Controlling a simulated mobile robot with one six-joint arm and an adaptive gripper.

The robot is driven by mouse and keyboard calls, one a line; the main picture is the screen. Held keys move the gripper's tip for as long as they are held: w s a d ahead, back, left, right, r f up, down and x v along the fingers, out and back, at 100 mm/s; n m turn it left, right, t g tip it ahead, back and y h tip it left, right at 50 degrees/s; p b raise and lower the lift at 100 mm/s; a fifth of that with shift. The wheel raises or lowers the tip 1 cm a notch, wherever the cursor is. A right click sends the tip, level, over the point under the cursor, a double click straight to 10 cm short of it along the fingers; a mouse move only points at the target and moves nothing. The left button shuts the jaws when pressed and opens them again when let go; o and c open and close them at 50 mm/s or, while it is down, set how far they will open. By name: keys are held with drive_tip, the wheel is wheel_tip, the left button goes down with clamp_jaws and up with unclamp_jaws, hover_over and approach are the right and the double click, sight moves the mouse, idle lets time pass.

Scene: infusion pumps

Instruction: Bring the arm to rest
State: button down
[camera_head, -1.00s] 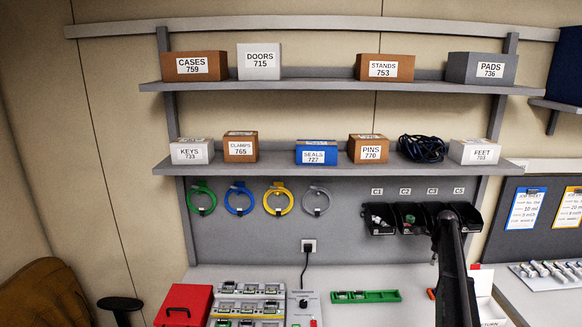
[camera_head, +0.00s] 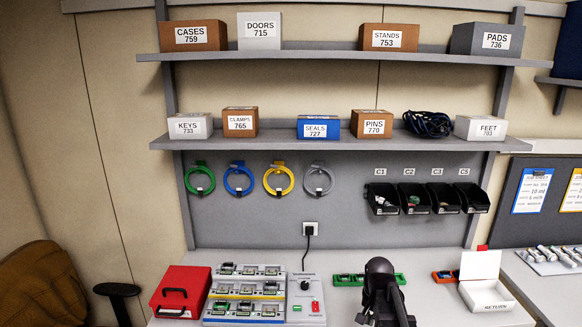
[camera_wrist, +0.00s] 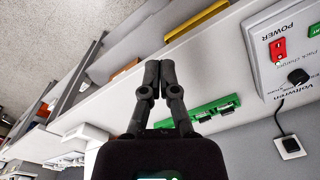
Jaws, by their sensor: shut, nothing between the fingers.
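My gripper (camera_wrist: 152,68) shows in the wrist view with its two dark fingers together and nothing between them. It is in the air, with the bench and a green tray (camera_wrist: 212,108) behind it in the picture. In the head view my dark arm (camera_head: 382,285) shows low at the bottom, right of centre, in front of the green tray (camera_head: 350,280) and hiding part of it. I cannot make out the fingers in the head view.
On the bench stand a red case (camera_head: 181,291), a rack of small modules (camera_head: 246,291), a power box (camera_head: 306,297) and a white RETURN box (camera_head: 484,285). Black bins (camera_head: 415,199) hang on the back panel. Labelled boxes fill two shelves above.

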drive_tip(key=s+a+f+n+b, duration=0.2)
drive_tip(key=s+a+n, duration=0.4)
drive_tip(key=s, duration=0.5)
drive_tip(key=shift+f+n, duration=0.3)
drive_tip(key=shift+f, duration=0.25)
